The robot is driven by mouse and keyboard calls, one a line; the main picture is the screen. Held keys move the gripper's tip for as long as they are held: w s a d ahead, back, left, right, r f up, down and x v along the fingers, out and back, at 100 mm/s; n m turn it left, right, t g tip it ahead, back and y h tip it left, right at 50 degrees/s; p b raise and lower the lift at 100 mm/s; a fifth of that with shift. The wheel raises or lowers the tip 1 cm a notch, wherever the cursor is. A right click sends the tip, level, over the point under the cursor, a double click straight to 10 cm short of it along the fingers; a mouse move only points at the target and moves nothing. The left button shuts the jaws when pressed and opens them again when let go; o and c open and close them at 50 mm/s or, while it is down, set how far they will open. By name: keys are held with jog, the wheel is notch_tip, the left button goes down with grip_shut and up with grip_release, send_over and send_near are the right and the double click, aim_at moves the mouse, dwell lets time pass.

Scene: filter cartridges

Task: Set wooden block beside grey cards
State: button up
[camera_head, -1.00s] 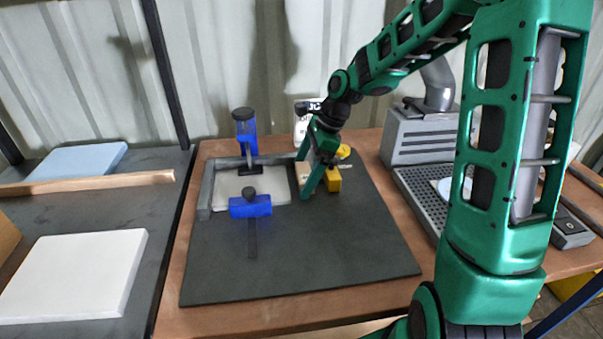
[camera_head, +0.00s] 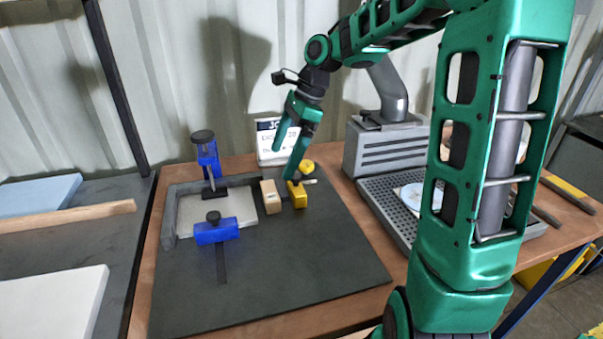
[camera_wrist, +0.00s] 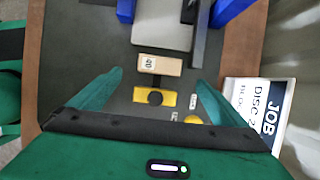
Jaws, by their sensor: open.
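The wooden block (camera_head: 271,197) is pale and stands on the dark mat, just right of the dark frame around the grey cards (camera_head: 225,208). In the wrist view, the block (camera_wrist: 157,65) shows a small printed label on top, and part of the cards (camera_wrist: 163,22) shows beyond it. A narrow gap seems to lie between block and frame; whether they touch is hard to tell. My gripper (camera_head: 283,160) is open and empty, above and behind the block. In the wrist view its fingers (camera_wrist: 160,80) are spread wide, either side of the block.
A yellow block (camera_head: 298,196) with a dark knob stands close right of the wooden block. Blue clamps (camera_head: 215,230) sit at the frame's front and back. A white job sign (camera_head: 270,140) stands behind. A grey machine (camera_head: 385,148) is at right. The mat's front is clear.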

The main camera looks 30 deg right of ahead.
jog(key=s+d+f+n+h, duration=0.1)
jog(key=s+d+n, duration=0.3)
jog(key=s, duration=0.6)
jog(key=s+d+f+n+h, duration=0.1)
jog(key=s+d+n, duration=0.3)
jog(key=s, duration=0.7)
jog(key=s+d+f+n+h, duration=0.2)
jog(key=s+d+n, duration=0.2)
jog(key=s, duration=0.6)
jog(key=shift+s+d+f+n+g, duration=0.25)
jog(key=shift+d+n+g, duration=0.15)
jog(key=shift+n, duration=0.5)
